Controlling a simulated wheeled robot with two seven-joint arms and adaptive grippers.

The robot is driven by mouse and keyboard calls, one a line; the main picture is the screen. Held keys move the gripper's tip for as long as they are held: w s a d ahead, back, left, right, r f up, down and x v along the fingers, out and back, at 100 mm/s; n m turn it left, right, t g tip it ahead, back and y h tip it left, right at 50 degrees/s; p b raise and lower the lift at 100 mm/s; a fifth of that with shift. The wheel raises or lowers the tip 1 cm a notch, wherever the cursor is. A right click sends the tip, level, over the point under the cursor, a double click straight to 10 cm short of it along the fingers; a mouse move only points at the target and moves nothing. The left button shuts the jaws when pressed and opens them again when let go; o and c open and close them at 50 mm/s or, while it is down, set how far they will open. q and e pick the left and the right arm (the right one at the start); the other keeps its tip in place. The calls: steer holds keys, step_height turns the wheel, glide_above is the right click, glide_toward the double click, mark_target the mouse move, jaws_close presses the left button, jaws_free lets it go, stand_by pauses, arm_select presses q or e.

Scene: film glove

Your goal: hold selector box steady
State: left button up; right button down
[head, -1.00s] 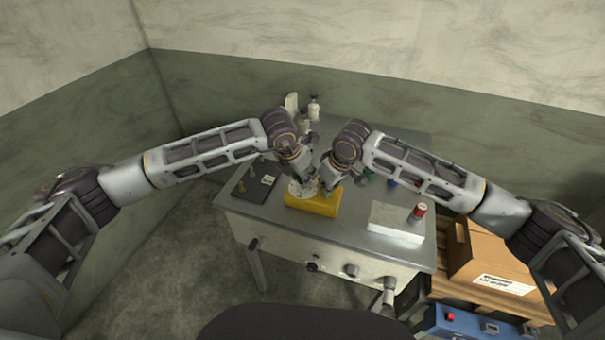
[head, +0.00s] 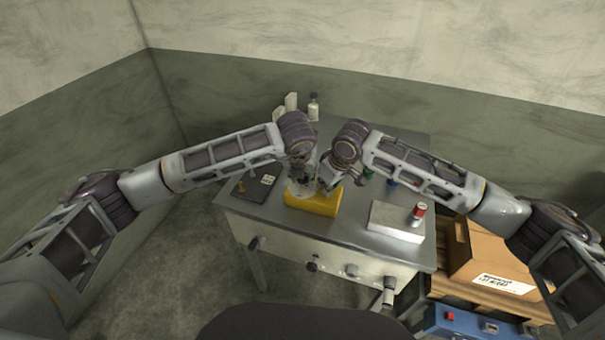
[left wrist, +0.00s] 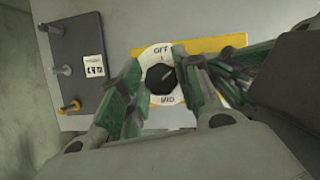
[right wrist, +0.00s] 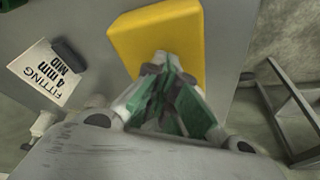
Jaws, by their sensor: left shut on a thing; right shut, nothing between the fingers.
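The yellow selector box (head: 313,203) sits on the grey table near its front edge. In the head view my left gripper (head: 300,182) hides much of the dial.
A dark plate (head: 250,190) with pegs and a label lies left of the box. A white block (head: 395,222) and a red-topped can (head: 418,211) are at the right. Bottles (head: 313,108) stand at the back.

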arm_select(q)
steer(key=shift+s+f, duration=0.15)
steer(key=o, duration=1)
steer(key=shift+r, duration=0.25)
steer(key=v, duration=0.8)
steer(key=shift+f, duration=0.1)
